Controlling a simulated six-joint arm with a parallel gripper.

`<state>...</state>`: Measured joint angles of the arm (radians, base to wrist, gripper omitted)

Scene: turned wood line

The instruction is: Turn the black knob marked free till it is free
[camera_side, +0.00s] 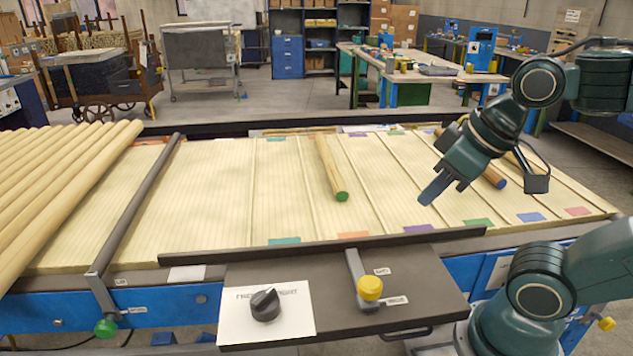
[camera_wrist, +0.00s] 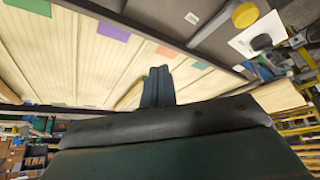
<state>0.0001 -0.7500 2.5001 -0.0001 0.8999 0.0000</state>
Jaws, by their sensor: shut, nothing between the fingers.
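The black knob (camera_side: 265,304) sits on a white plate (camera_side: 233,324) on the dark front panel. The plate's lettering reads "FREE" at the left and "TIGHT" at the right, partly hidden behind the knob. The knob's raised ridge runs slantwise, and I cannot tell its exact setting. In the wrist view the knob (camera_wrist: 261,42) shows at the upper right. My gripper (camera_side: 430,194) is shut and empty, in the air above the slatted bed, right of and behind the knob. Its closed fingers (camera_wrist: 157,88) show in the wrist view.
A yellow-knobbed lever (camera_side: 370,289) stands right of the plate. A dark rail (camera_side: 320,246) runs behind the panel. A green-ended wooden rod (camera_side: 331,170) and another blue-ended rod (camera_side: 494,178) lie on the bed. A grey bar (camera_side: 135,205) crosses at the left, beside stacked rods.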

